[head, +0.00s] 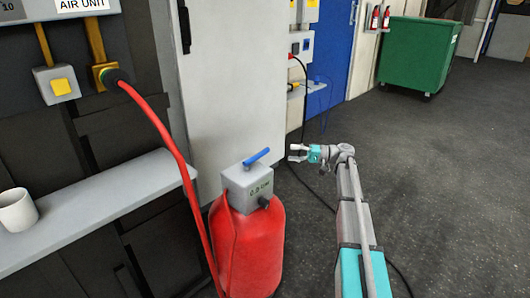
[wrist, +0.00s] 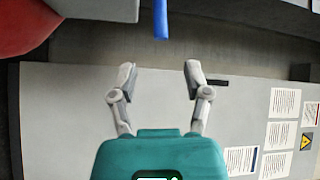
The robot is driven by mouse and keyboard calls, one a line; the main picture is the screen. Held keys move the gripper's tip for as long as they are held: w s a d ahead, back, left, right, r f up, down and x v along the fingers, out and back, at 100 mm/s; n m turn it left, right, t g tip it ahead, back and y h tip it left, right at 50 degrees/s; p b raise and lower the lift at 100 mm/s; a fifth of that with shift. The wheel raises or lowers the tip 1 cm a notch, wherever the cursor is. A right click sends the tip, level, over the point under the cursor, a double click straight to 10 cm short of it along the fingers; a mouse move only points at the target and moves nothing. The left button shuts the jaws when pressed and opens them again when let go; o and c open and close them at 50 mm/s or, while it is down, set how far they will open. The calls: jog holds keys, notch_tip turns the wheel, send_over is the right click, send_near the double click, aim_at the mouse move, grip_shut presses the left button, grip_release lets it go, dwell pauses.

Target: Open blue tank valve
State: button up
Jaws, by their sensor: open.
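A red tank (head: 248,245) stands on the floor in the lower middle of the head view. A grey valve block (head: 248,187) sits on its top. The blue valve lever (head: 256,156) is on the block and slants up to the right. My gripper (head: 292,153) is just right of the lever, at about its height, open and empty. In the wrist view the blue lever (wrist: 160,18) shows at the top, beyond and between the open fingertips (wrist: 158,75), apart from them. The red tank (wrist: 30,22) and grey block (wrist: 95,8) are at the upper left, cut by the frame.
A red hose (head: 165,140) runs from the wall socket down past the tank's left side. A shelf with a white mug (head: 17,210) is at the left. A grey cabinet (head: 225,80) stands behind the tank. Black cable lies on the floor; a green bin (head: 418,55) is far right.

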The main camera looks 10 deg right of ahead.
aim_at(264, 152)
jog(key=a, duration=0.3)
jog(key=w+a, duration=0.1)
jog(key=a, duration=0.6)
jog(key=shift+w+a+r+p, duration=0.35)
jog(key=shift+r, duration=0.05)
